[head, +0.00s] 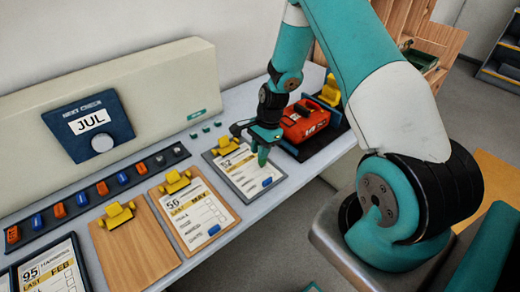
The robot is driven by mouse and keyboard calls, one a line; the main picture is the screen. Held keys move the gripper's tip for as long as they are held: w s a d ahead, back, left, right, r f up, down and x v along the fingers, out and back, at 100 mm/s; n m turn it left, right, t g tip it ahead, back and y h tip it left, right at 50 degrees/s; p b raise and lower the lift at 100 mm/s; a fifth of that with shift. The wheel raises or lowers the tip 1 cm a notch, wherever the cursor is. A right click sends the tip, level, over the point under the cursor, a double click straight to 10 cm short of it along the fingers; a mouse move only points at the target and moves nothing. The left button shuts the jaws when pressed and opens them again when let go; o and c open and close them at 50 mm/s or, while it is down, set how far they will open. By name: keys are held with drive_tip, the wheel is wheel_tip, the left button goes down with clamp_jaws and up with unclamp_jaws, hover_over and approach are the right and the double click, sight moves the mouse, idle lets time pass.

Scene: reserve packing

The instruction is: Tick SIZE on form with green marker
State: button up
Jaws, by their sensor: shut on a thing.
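My gripper (262,138) hangs over the far clipboard (280,176), near its upper right part. It is shut on a small green thing, which looks like the green marker (263,157), pointing down at the paper. The form (243,168) on this grey clipboard has a yellow band, a number that looks like 52, and rows of print with boxes. My gripper and the marker cover part of its right side. The word SIZE and any tick are too small to read. I cannot tell whether the marker tip touches the paper. A yellow clip (225,146) holds the form.
A red case (305,119) sits in a dark tray just right of the form. Nearer are a form numbered 56 (196,215), a bare wooden clipboard (138,250) and a form numbered 95 (52,272). A JUL display (90,122) and a rail of coloured pieces (103,187) stand behind.

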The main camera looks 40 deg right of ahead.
drive_tip(key=shift+r+p, duration=2.65)
drive_tip(key=shift+r, duration=0.85)
drive_tip(key=shift+f, duration=0.1)
